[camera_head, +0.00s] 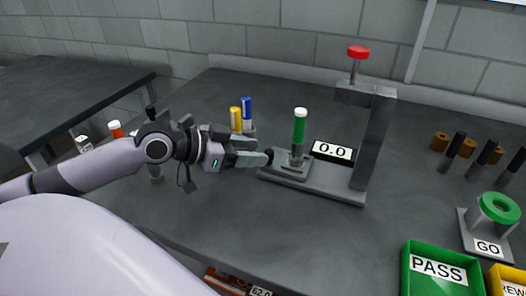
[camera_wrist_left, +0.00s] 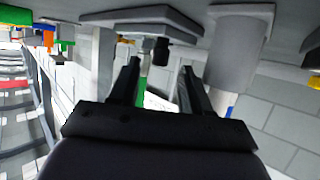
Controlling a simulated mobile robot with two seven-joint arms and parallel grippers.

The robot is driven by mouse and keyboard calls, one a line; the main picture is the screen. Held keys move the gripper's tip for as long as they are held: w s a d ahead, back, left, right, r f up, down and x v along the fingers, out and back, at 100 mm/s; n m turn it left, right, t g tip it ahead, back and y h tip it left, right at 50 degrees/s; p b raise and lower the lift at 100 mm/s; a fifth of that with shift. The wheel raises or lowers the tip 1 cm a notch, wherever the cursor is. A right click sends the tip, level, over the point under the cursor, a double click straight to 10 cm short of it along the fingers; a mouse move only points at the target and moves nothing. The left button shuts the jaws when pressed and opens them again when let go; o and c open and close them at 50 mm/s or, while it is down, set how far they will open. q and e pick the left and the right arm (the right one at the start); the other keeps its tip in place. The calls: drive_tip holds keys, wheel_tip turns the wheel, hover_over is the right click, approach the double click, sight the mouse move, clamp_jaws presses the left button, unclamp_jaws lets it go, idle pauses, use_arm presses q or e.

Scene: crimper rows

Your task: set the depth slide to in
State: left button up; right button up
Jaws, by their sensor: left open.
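The press (camera_head: 375,140) is a grey stand with a red knob (camera_head: 358,52) on top and a flat base. A small grey plate on its base, which looks like the depth slide (camera_head: 291,172), carries an upright green cylinder (camera_head: 300,127) with a white top. A small dark knob (camera_head: 269,156) sits at the plate's left end. My left gripper (camera_head: 259,157) is open, its fingertips close to this knob; contact cannot be told. In the left wrist view, the gripper (camera_wrist_left: 158,70) has its fingers apart, with a dark knob (camera_wrist_left: 160,49) just beyond them. My right gripper is not seen.
A display (camera_head: 333,151) reading 0.0 stands beside the cylinder. Yellow (camera_head: 235,118) and blue (camera_head: 247,113) cylinders stand behind my left gripper. A GO gauge (camera_head: 488,232) with a green ring and a green PASS tray (camera_head: 437,270) are at right. The front middle tabletop is clear.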

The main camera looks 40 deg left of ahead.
sight(288, 157)
use_arm(q)
drive_tip(key=shift+x, duration=1.65)
drive_tip(key=shift+c, duration=0.4)
clamp_jaws()
